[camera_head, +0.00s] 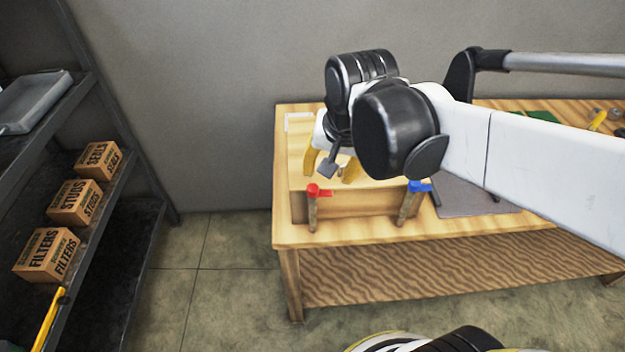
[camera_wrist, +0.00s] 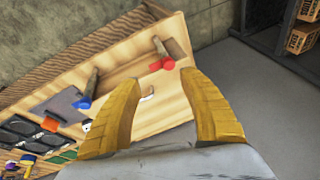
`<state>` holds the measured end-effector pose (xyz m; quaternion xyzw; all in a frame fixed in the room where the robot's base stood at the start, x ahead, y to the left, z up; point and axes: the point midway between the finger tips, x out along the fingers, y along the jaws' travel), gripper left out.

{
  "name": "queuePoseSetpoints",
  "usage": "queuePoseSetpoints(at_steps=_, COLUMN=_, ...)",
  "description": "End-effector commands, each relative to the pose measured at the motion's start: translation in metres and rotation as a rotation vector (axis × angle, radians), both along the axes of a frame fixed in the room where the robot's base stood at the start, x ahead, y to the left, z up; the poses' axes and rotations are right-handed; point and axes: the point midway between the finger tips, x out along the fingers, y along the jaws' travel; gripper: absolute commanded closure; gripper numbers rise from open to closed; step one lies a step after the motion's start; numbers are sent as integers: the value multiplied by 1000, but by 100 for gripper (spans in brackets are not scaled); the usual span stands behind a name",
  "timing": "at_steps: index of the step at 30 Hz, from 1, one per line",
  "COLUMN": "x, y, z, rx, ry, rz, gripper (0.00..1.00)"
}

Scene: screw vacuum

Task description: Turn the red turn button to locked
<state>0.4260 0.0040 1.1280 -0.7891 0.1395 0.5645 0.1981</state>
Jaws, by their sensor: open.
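The red turn button (camera_head: 318,191) sits on top of a wooden post at the left front of the wooden workbench (camera_head: 288,238). It also shows in the wrist view (camera_wrist: 162,64), above the gap between my fingers and apart from them. A small tab sticks out from its head. A blue turn button (camera_head: 418,187) tops a similar post to the right, also seen in the wrist view (camera_wrist: 84,103). My gripper (camera_head: 330,175) has yellow fingers, is open and empty, and hangs over the bench behind the red button. My arm hides part of the bench.
A dark grey mat (camera_head: 470,204) lies right of the blue button. A shelf with boxes of filters (camera_head: 45,254), studs (camera_head: 74,202) and seals (camera_head: 98,161) stands at the left. Floor (camera_head: 220,280) is clear between shelf and bench.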

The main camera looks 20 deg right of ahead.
Motion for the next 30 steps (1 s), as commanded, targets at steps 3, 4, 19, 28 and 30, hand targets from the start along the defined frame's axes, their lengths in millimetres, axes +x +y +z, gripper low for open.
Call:
queuePoseSetpoints(at_steps=3, x=31, y=2, z=2, rx=50, ry=111, rz=-176, gripper=50)
queuePoseSetpoints(at_steps=4, x=38, y=3, z=0, rx=58, ry=139, rz=-220, gripper=50)
queuePoseSetpoints(at_steps=19, x=79, y=6, z=-43, rx=89, ry=325, rz=-557, gripper=50)
queuePoseSetpoints(at_steps=28, x=78, y=6, z=-102, rx=88, ry=323, rz=-554, gripper=50)
queuePoseSetpoints(at_steps=30, x=79, y=6, z=-114, rx=89, ry=322, rz=-554, gripper=50)
